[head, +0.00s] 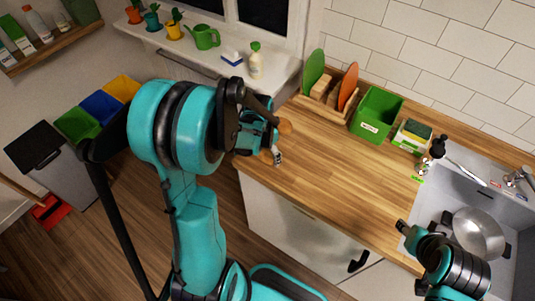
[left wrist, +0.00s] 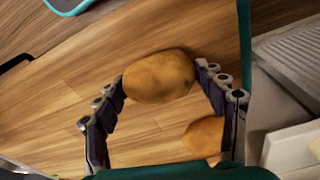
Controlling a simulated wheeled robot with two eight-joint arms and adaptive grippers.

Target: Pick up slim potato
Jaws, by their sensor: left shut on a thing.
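My left gripper (left wrist: 160,90) is shut on a brown oval potato (left wrist: 160,76), which sits between its two fingertips over the wooden counter. In the head view this gripper (head: 272,146) is at the counter's left end, and a little of the held potato (head: 266,156) shows beside a fingertip. A second, rounder-looking potato (left wrist: 205,137) lies close by, next to the right finger in the left wrist view. It also shows in the head view (head: 286,127), partly behind the gripper. My right gripper (head: 408,257) is at the lower right by the sink, its fingers apart, with nothing seen between them.
A wooden rack with green and orange boards (head: 346,88), a green bin (head: 376,115) and a sponge box (head: 411,137) stand along the back. A sink with a metal pan (head: 478,233) is at the right. The counter's middle (head: 340,165) is clear.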

